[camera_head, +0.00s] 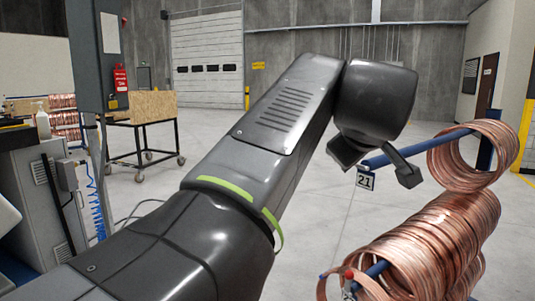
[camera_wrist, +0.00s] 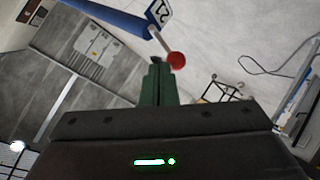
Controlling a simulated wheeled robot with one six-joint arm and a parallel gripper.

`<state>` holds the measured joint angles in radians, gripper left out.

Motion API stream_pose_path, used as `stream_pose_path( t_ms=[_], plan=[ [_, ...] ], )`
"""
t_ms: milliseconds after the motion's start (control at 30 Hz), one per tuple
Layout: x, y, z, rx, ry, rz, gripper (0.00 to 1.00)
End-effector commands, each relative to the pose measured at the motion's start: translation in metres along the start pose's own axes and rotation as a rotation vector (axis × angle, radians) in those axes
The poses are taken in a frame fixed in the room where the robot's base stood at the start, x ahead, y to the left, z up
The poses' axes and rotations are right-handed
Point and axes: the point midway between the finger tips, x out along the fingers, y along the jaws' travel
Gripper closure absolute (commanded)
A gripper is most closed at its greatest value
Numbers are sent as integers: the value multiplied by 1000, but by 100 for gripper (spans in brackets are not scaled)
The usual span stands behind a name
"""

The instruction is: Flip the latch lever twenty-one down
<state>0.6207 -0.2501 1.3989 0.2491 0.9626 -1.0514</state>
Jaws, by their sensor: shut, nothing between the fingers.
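The number 21 plate (camera_head: 366,181) hangs at the near end of a blue rack bar (camera_head: 425,146). In the wrist view the plate (camera_wrist: 157,13) and the blue bar (camera_wrist: 112,14) are at the top. A thin metal latch lever (camera_wrist: 159,40) with a red ball knob (camera_wrist: 176,60) comes from beside the plate. My gripper (camera_wrist: 157,62) is shut and empty, its green fingers just left of the red knob. I cannot tell whether they touch. In the head view the lever is not visible and my wrist hides the area above the plate.
A copper coil (camera_head: 470,157) hangs on the same bar. Below, more copper coils (camera_head: 425,250) hang on another blue bar with its own red knob (camera_head: 349,273). A wooden-sided cart (camera_head: 140,108) stands far back left. The floor between is open.

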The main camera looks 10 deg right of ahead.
Motion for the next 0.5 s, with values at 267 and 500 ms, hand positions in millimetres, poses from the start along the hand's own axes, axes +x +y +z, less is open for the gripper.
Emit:
stream_pose_path(
  t_ms=[267,500],
  plan=[
    [0,0,0,-6,3,8,100],
    [7,4,3,-4,2,8,100]
  ],
)
